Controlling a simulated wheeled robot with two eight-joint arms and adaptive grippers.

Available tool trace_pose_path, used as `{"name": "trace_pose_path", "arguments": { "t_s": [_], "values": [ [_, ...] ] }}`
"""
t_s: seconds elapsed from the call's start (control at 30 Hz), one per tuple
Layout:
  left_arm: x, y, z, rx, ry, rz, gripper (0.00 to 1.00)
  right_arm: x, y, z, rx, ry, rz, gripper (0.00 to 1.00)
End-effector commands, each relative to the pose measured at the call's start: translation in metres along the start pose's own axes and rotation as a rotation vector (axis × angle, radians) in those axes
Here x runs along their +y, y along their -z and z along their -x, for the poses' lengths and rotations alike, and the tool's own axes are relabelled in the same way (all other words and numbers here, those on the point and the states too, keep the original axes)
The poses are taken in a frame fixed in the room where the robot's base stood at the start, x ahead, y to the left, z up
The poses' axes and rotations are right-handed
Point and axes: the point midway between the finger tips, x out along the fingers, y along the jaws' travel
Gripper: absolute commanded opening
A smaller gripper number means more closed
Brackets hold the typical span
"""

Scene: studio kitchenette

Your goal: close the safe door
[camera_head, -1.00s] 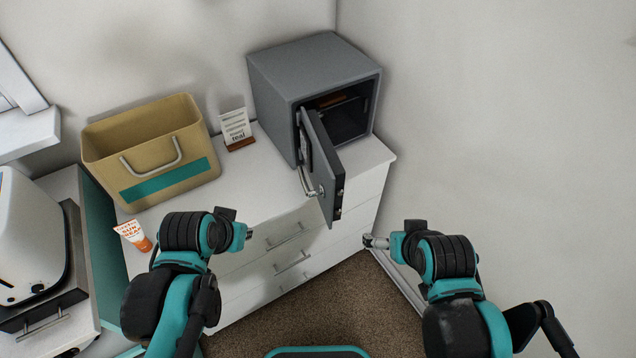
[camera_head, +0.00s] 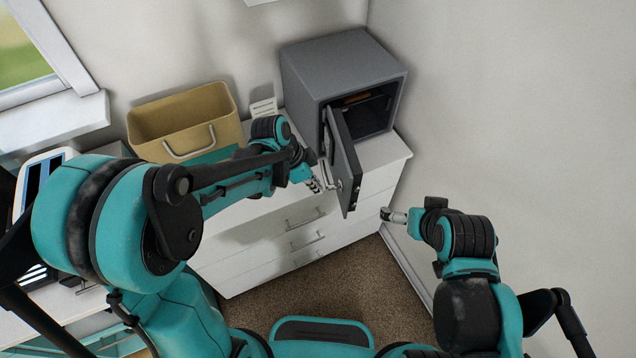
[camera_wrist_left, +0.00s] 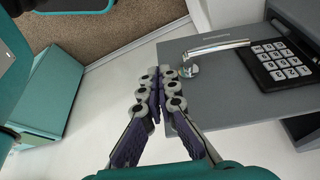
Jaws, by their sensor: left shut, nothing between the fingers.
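The grey safe (camera_head: 335,68) stands on the white drawer chest, its front facing right and toward me. Its door (camera_head: 347,160) is open and swung outward. My left gripper (camera_head: 325,184) is shut and empty, close to the outer face of the door by its handle. In the left wrist view the door (camera_wrist_left: 240,95) shows a metal handle (camera_wrist_left: 215,48) and a keypad (camera_wrist_left: 283,64), and the shut fingers (camera_wrist_left: 167,72) are just beside the door's edge. I cannot tell whether they touch it. My right gripper (camera_head: 388,214) is right of the chest; its fingers are too small to judge.
A tan bin (camera_head: 182,112) and a small card (camera_head: 263,107) stand left of the safe, the bin partly behind my left arm. The white drawer chest (camera_head: 270,262) has several drawers. The wall is close on the right. Brown carpet lies in front.

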Motion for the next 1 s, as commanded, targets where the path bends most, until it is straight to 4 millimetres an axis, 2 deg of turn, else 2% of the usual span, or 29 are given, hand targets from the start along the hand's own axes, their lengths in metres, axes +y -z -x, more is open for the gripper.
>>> {"name": "trace_pose_path", "arguments": {
  "t_s": [0.03,0.3,0.4,0.6,1.0],
  "values": [
    [0.000,-0.001,-0.015,0.000,0.000,-0.002,0.00,0.000,-0.003,-0.005,0.000,0.000,0.000,1.00],
    [-0.001,-0.001,-0.071,0.000,0.002,-0.001,0.00,0.000,-0.011,-0.016,0.000,0.000,0.000,1.00],
    [0.000,0.018,-0.073,0.000,0.000,-0.003,0.00,0.000,-0.011,-0.015,0.000,0.000,0.000,1.00],
    [0.000,0.035,-0.079,0.000,0.001,0.001,0.00,0.000,-0.011,-0.015,0.000,0.000,0.000,1.00],
    [-0.001,0.037,-0.079,0.000,0.002,0.002,0.00,0.000,-0.011,-0.016,0.000,0.000,0.000,1.00]
  ]
}}
